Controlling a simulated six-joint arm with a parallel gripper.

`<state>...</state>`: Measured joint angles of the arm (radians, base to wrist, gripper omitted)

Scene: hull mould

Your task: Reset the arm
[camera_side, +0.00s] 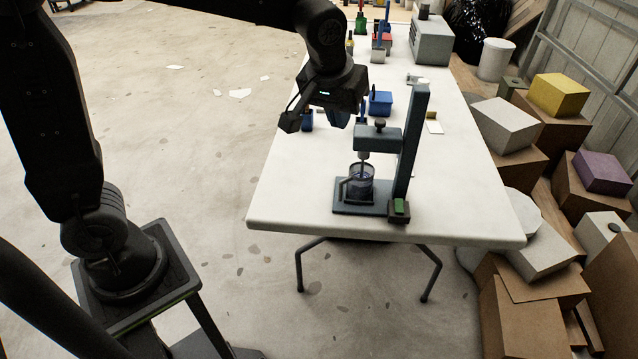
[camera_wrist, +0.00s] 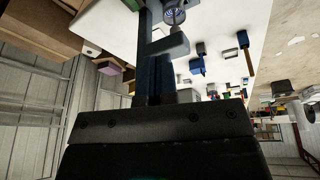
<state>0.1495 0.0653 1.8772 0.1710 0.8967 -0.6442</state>
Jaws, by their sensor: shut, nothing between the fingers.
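My gripper (camera_side: 339,118) hangs over the white table, left of and above the stand's head in the side view. Its fingers (camera_wrist: 155,72) are together and empty in the wrist view. A dark grey-blue stand (camera_side: 408,145) with a tall post and a side head stands at the table's near end; it also shows in the wrist view (camera_wrist: 148,35). A clear beaker (camera_side: 361,183) with dark contents sits on the stand's base under the head. A rod from the head reaches down into it. My gripper appears apart from the stand and beaker.
The white table (camera_side: 470,190) carries a blue box (camera_side: 380,103) behind the stand and a grey machine (camera_side: 431,42) farther back. Cardboard boxes (camera_side: 521,318) crowd the right side. The floor left of the table is mostly open.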

